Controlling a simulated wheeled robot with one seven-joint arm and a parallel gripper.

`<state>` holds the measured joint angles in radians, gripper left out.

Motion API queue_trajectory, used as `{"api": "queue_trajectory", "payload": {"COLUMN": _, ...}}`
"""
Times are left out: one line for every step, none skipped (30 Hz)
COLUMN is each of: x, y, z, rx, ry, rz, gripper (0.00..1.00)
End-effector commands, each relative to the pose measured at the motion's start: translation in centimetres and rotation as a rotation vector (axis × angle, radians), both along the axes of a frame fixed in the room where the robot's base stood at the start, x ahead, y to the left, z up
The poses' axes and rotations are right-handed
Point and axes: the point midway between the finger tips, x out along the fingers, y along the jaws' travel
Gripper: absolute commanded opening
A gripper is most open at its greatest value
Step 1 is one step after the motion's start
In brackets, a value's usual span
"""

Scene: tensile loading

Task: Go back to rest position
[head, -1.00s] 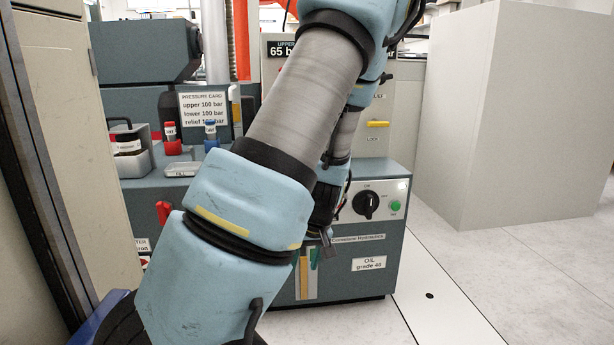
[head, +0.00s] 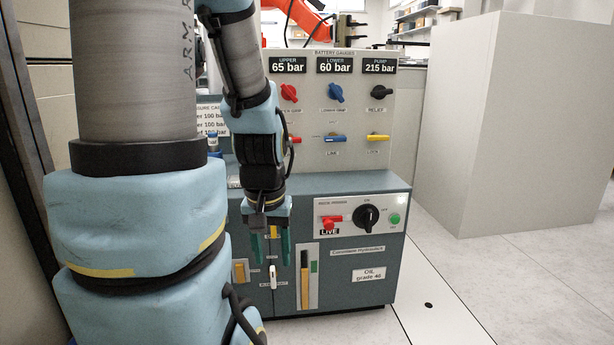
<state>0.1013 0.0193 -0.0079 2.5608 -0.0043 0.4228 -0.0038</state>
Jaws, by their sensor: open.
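My gripper (head: 270,250) points down with its two green fingers apart and nothing between them. It hangs in front of the cabinet (head: 390,285), left of the switch panel. Above, the gauge board (head: 360,100) reads upper 65, lower 60 and pump 215 bar. It has red (head: 289,92), blue (head: 336,93) and black (head: 377,92) knobs over smaller levers. My arm hides the left part of the machine and most of the pressure card.
A white switch (head: 273,276) and a sight gauge (head: 306,277) sit just below and beside my gripper. A large grey box (head: 510,120) stands at the right. Pale floor (head: 480,275) between it and the cabinet is clear. An orange arm (head: 297,12) shows behind.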

Motion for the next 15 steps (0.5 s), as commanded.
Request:
{"api": "queue_trajectory", "payload": {"x": 0.0, "y": 0.0, "z": 2.1, "rx": 0.000, "ry": 0.000, "rz": 0.001, "gripper": 0.53}}
{"api": "queue_trajectory", "payload": {"x": 0.0, "y": 0.0, "z": 2.7, "rx": 0.000, "ry": 0.000, "rz": 0.001, "gripper": 0.53}}
{"api": "queue_trajectory", "payload": {"x": 0.0, "y": 0.0, "z": 3.7, "rx": 0.000, "ry": 0.000, "rz": 0.001, "gripper": 0.53}}
{"api": "queue_trajectory", "payload": {"x": 0.0, "y": 0.0, "z": 4.4, "rx": 0.000, "ry": 0.000, "rz": 0.001, "gripper": 0.53}}
{"api": "queue_trajectory", "payload": {"x": 0.0, "y": 0.0, "z": 5.3, "rx": 0.000, "ry": 0.000, "rz": 0.001, "gripper": 0.53}}
{"api": "queue_trajectory", "payload": {"x": 0.0, "y": 0.0, "z": 6.4, "rx": 0.000, "ry": 0.000, "rz": 0.001, "gripper": 0.53}}
{"api": "queue_trajectory", "payload": {"x": 0.0, "y": 0.0, "z": 7.4, "rx": 0.000, "ry": -0.001, "rz": 0.001, "gripper": 0.53}}
{"api": "queue_trajectory", "payload": {"x": 0.0, "y": 0.0, "z": 8.4, "rx": 0.000, "ry": 0.000, "rz": 0.001, "gripper": 0.53}}
{"api": "queue_trajectory", "payload": {"x": 0.0, "y": 0.0, "z": 9.7, "rx": 0.000, "ry": -0.001, "rz": 0.002, "gripper": 0.53}}
{"api": "queue_trajectory", "payload": {"x": 0.0, "y": 0.0, "z": 10.7, "rx": 0.000, "ry": -0.001, "rz": 0.002, "gripper": 0.53}}
{"api": "queue_trajectory", "payload": {"x": 0.0, "y": 0.0, "z": 11.7, "rx": 0.000, "ry": 0.000, "rz": 0.002, "gripper": 0.53}}
{"api": "queue_trajectory", "payload": {"x": 0.0, "y": 0.0, "z": 12.9, "rx": 0.000, "ry": 0.000, "rz": 0.002, "gripper": 0.53}}
{"api": "queue_trajectory", "payload": {"x": 0.0, "y": 0.0, "z": 13.9, "rx": 0.000, "ry": 0.000, "rz": 0.002, "gripper": 0.53}}
{"api": "queue_trajectory", "payload": {"x": 0.0, "y": 0.0, "z": 14.8, "rx": 0.000, "ry": 0.000, "rz": 0.002, "gripper": 0.53}}
{"api": "queue_trajectory", "payload": {"x": 0.0, "y": 0.0, "z": 16.0, "rx": 0.000, "ry": 0.000, "rz": 0.002, "gripper": 0.53}}
